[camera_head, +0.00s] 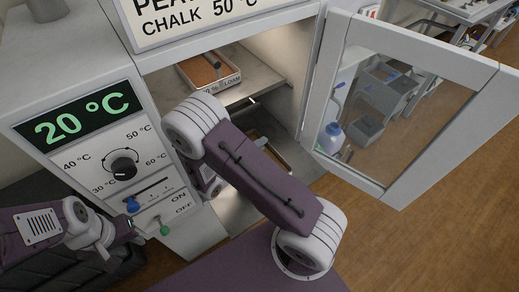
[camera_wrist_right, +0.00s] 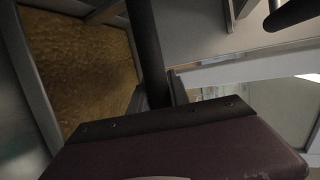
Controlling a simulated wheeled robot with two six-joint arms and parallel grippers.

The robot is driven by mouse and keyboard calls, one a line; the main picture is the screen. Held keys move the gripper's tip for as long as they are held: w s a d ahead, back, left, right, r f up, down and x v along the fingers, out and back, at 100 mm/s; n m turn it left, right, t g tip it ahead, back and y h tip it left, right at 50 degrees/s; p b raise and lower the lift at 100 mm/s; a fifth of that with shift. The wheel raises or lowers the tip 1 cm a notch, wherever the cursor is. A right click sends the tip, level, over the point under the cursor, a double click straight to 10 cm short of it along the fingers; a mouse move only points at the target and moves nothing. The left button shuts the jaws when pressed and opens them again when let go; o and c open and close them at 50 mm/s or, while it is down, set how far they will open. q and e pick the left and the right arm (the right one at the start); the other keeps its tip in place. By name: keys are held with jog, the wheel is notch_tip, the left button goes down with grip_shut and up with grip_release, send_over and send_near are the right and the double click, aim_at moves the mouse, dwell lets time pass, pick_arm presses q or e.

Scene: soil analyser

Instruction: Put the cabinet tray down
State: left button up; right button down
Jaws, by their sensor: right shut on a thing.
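My right arm reaches into the open cabinet (camera_head: 180,70) and hides its own gripper in the head view. In the right wrist view my right gripper (camera_wrist_right: 160,95) is shut on the wall of a tray with yellow-brown soil (camera_wrist_right: 90,60). Part of this tray (camera_head: 284,158) shows behind my arm, low in the cabinet; whether it touches the cabinet floor is hidden. Another tray, labelled loam (camera_head: 225,80), sits on the upper shelf. My left gripper (camera_head: 137,228) is in front of the lower control panel, its jaws too small to judge.
The glass cabinet door (camera_head: 400,100) stands wide open on the right. The upper shelf (camera_head: 262,82) lies above the lower space. The control panel (camera_head: 110,160) reads 20 °C and has a dial (camera_head: 123,167), a blue slider knob (camera_head: 132,204) and a green switch (camera_head: 165,230).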

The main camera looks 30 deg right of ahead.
jog(key=shift+w+f, duration=0.1)
jog(key=shift+f, duration=0.45)
jog(key=shift+f, duration=0.1)
jog(key=c, duration=1.2)
grip_release()
jog(key=shift+c, duration=0.2)
